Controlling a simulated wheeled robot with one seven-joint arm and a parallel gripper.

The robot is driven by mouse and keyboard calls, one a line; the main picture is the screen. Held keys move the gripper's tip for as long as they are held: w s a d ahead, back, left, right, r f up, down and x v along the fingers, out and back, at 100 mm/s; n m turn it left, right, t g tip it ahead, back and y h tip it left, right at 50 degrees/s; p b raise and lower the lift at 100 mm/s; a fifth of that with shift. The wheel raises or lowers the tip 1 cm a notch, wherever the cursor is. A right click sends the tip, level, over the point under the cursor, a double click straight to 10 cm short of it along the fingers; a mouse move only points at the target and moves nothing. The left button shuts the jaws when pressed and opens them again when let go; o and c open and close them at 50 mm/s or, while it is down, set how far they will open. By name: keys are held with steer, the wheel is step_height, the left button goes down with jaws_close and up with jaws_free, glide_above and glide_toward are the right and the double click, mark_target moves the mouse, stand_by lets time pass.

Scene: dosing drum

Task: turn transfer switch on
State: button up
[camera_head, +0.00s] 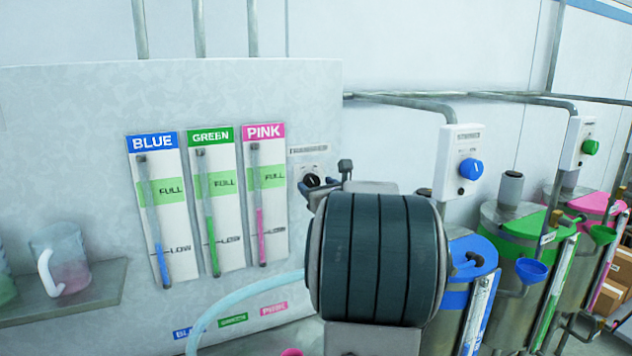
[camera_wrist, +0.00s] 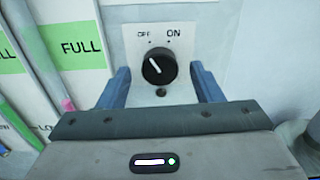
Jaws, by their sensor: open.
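The transfer switch is a round black knob (camera_wrist: 159,67) on a light plate marked OFF and ON in the wrist view. Its white pointer line leans to the upper left, towards OFF. In the head view the knob (camera_head: 312,181) shows small on the panel, right of the PINK gauge. My gripper (camera_wrist: 161,76) is open, with one blue finger to the left of the knob and one to the right, a gap showing on both sides. In the head view my gripper (camera_head: 326,182) is at the plate, and my arm hides part of it.
BLUE (camera_head: 153,210), GREEN (camera_head: 216,200) and PINK (camera_head: 266,195) level gauges stand left of the switch. A shelf (camera_head: 95,290) with a jug (camera_head: 62,262) is at the left. A box with a blue knob (camera_head: 471,169) and several drums are at the right.

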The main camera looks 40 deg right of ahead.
steer(key=shift+w+d, duration=0.1)
steer(key=shift+w, duration=0.3)
steer(key=c, duration=1)
steer(key=shift+m, duration=0.4)
steer(key=m, duration=0.5)
steer(key=m+p, duration=0.2)
steer(key=m, duration=0.4)
steer(key=shift+f, duration=0.1)
